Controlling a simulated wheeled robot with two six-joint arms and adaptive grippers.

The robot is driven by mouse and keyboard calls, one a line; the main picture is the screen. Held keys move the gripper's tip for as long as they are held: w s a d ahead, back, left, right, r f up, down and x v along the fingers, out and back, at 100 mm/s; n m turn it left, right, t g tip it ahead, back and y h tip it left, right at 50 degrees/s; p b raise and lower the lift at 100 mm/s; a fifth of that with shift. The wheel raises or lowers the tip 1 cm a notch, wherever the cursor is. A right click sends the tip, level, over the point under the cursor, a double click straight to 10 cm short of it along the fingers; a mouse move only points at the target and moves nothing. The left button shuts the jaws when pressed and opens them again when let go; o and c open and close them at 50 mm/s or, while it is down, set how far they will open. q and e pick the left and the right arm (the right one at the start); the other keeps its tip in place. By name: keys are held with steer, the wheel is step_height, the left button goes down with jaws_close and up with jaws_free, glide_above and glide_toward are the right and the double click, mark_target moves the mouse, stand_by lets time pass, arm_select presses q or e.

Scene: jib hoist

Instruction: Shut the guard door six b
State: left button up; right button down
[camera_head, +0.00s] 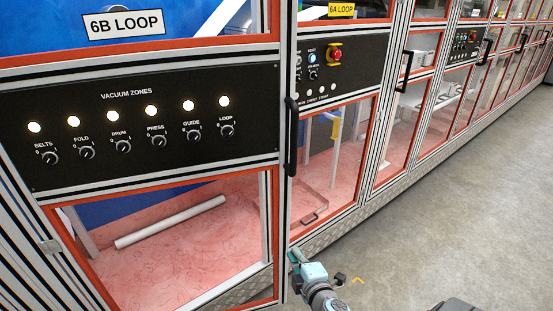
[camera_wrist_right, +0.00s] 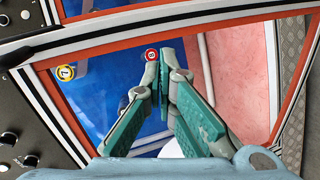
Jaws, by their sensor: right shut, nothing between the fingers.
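The guard door 6B (camera_head: 65,272) fills the left of the head view, with an orange-edged frame, clear pane and black VACUUM ZONES panel. Its free right edge appears to stand out from the machine front, and the kick plate shows through its pane; the exact gap is unclear. Its black handle (camera_head: 291,135) is upright on that edge. My right gripper (camera_head: 297,257) is low, beside the door's lower right edge and well below the handle. In the right wrist view its teal fingers (camera_wrist_right: 163,68) are together and empty, before an orange-framed opening. My left gripper is out of view.
The 6A section (camera_head: 338,65) stands right of the door, with a red stop button (camera_head: 335,54). More framed guards run into the distance. The grey floor (camera_head: 450,190) at right is open. A white tube (camera_head: 170,222) shows behind the 6B pane.

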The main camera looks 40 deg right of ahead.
mark_target(272, 174)
step_height(272, 174, up, 16)
steer(key=w+a+r+n+t+p, duration=0.1)
steer(key=w+n+t+p, duration=0.1)
steer(key=t, duration=0.1)
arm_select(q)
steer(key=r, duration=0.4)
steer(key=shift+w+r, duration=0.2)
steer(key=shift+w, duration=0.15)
arm_select(e)
steer(key=shift+h, duration=0.3)
steer(key=x, duration=0.9)
steer(key=f+x, duration=0.1)
steer(key=x, duration=0.3)
steer(key=shift+w, duration=0.2)
